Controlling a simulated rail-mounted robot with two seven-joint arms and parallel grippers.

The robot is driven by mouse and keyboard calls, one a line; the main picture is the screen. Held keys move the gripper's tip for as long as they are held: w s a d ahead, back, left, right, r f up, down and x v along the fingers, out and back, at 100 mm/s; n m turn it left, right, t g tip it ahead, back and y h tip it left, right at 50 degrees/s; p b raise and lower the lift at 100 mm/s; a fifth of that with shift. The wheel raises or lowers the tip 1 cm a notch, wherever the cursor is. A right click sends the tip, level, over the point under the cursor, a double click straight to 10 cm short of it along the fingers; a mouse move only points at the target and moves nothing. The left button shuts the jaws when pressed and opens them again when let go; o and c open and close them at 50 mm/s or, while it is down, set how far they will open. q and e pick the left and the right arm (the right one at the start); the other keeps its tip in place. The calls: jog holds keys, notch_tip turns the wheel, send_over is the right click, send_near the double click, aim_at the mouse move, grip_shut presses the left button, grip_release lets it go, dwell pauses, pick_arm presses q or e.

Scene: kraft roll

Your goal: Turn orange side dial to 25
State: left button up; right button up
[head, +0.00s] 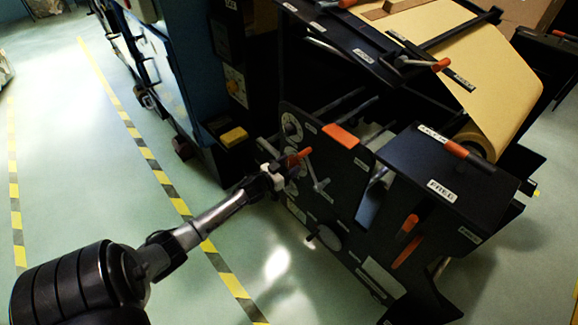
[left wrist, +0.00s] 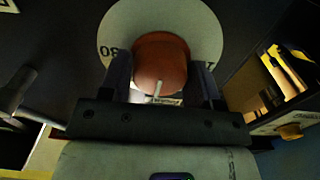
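The orange side dial (left wrist: 160,62) shows in the left wrist view as a round knob in front of a white scale disc (left wrist: 200,25). The disc carries inverted-looking digits, perhaps 30, at its left; the digits at its right are partly hidden. A pale pointer mark (left wrist: 158,88) is on the knob's lower edge. My left gripper (left wrist: 161,80) has one finger on each side of the knob, with no clear gap. In the head view my left gripper (head: 270,176) is at the dark side panel (head: 330,205), by an orange part (head: 298,157). My right gripper is not seen.
A grey crank (head: 319,186) stands close right of the gripper. Other dials (head: 291,126) are on the same panel. A yellow block (head: 233,137) sits on the blue machine behind. Kraft paper (head: 480,60) runs over the frame. Green floor lies open at left.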

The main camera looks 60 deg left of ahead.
pick_arm(q)
jog(key=c, duration=0.4)
jog(key=shift+r+m+p, duration=0.15)
jog(key=shift+m+p, duration=0.75)
jog(key=shift+m, duration=0.2)
jog(key=shift+c, duration=0.2)
jog(key=m+p, duration=0.1)
jog(key=m, duration=0.2)
jog(key=shift+m+p, duration=0.4)
jog(key=shift+m, duration=1.1)
jog(key=shift+f+m, duration=0.2)
jog(key=shift+m, duration=0.2)
jog(key=o, duration=0.9)
jog(key=shift+o, duration=0.2)
jog(key=shift+s, duration=0.1)
